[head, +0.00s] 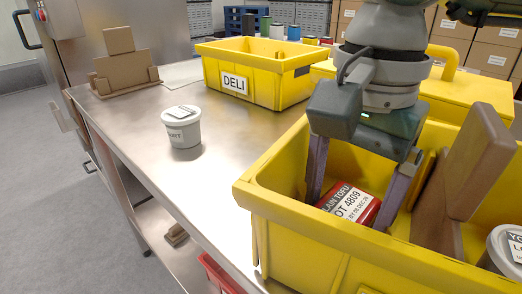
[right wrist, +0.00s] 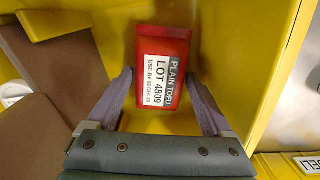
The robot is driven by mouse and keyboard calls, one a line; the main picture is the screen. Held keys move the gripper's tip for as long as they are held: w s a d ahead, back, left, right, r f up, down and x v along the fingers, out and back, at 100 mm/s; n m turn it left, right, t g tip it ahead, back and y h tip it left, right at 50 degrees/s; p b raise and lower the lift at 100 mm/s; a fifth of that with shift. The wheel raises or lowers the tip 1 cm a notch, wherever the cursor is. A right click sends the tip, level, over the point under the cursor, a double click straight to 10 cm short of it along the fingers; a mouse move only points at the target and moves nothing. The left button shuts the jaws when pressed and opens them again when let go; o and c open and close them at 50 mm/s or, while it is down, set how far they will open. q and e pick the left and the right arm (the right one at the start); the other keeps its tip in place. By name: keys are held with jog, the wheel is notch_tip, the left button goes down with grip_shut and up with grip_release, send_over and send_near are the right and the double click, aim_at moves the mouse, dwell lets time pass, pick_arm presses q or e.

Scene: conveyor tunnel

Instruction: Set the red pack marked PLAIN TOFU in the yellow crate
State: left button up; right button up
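The red pack marked PLAIN TOFU (head: 352,204) is inside the near yellow crate (head: 262,205), label facing up. It also shows in the right wrist view (right wrist: 166,66), with its label reading LOT 4809. My right gripper (head: 348,208) reaches down into this crate, its fingers on either side of the pack. In the right wrist view the gripper (right wrist: 160,78) is spread, with a narrow gap beside the pack on the left; the right fingertip overlaps the pack's edge. Whether the pack rests fully on the crate floor is hard to tell. My left gripper is not in view.
Brown boxes (head: 480,160) lean inside the near crate beside the gripper, with a white-lidded tub (head: 507,250) at its right. The table's left front is clear.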

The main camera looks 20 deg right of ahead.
aim_at(345, 206)
jog(key=shift+r, duration=0.1)
jog(key=shift+r, duration=0.3)
notch_tip(345, 206, up, 12)
jog(key=p, duration=0.1)
jog(key=shift+f, duration=0.25)
